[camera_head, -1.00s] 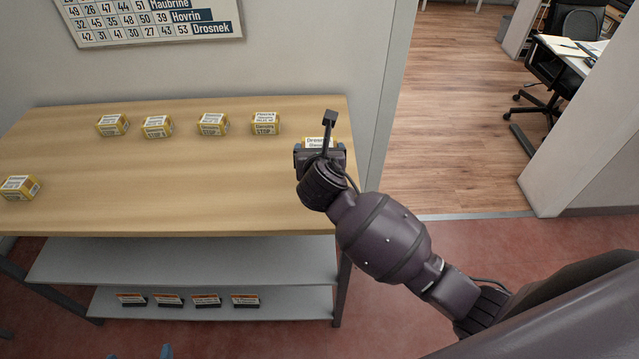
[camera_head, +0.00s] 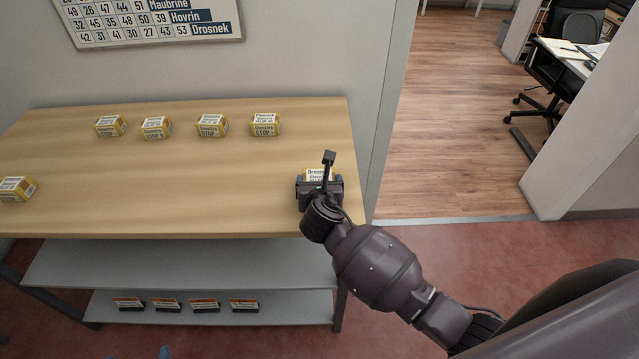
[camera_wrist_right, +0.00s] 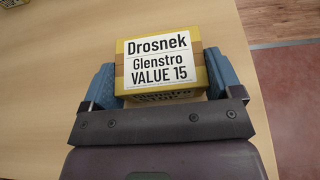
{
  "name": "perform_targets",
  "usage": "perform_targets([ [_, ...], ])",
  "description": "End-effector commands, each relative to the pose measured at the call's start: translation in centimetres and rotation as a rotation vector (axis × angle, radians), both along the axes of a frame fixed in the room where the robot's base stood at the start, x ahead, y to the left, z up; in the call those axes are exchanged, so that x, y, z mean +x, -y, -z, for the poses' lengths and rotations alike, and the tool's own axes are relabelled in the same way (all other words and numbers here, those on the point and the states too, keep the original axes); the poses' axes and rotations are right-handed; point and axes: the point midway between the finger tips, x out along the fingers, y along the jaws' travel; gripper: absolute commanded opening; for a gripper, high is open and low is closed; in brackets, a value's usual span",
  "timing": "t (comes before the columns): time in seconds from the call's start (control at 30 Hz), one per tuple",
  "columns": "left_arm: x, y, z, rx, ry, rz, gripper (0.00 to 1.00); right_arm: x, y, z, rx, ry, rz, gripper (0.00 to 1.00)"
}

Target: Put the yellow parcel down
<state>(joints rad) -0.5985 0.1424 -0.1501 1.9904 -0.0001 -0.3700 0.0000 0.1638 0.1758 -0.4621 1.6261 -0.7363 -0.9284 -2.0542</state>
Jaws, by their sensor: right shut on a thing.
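A yellow parcel (camera_head: 318,175) with a white label is between the fingers of my right gripper (camera_head: 319,184), over the right end of the wooden counter top. In the right wrist view the parcel (camera_wrist_right: 163,65) reads "Drosnek, Glenstro, VALUE 15". Blue fingers of my right gripper (camera_wrist_right: 160,85) press on both its sides. I cannot tell whether its underside touches the counter (camera_head: 180,185). My left gripper is not clearly in view; only a small blue tip shows at the bottom edge.
Several similar yellow parcels (camera_head: 212,125) stand in a row along the back of the counter, and another (camera_head: 16,188) lies at the left. Small boxes (camera_head: 165,304) stand on the lower shelf (camera_head: 110,308). A wall chart (camera_head: 150,18) hangs behind. The counter's middle is clear.

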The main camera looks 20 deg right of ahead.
Motion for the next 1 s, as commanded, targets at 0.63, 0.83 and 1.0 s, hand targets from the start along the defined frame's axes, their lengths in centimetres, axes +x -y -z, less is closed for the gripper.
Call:
perform_targets([
  [0.63,-0.1,0.0,-0.1,0.0,0.001,0.0,1.0,-0.3,-0.1,-0.2,0.0,0.0,0.0,1.0],
  [0.83,-0.2,0.0,-0.5,0.001,-0.001,-0.001,1.0,-3.0,-0.7,-1.3,0.0,-0.001,0.001,1.0],
  [1.0,-0.3,-0.1,-0.7,0.001,-0.003,-0.001,1.0,-6.0,-1.6,-2.7,0.001,0.0,-0.001,1.0],
])
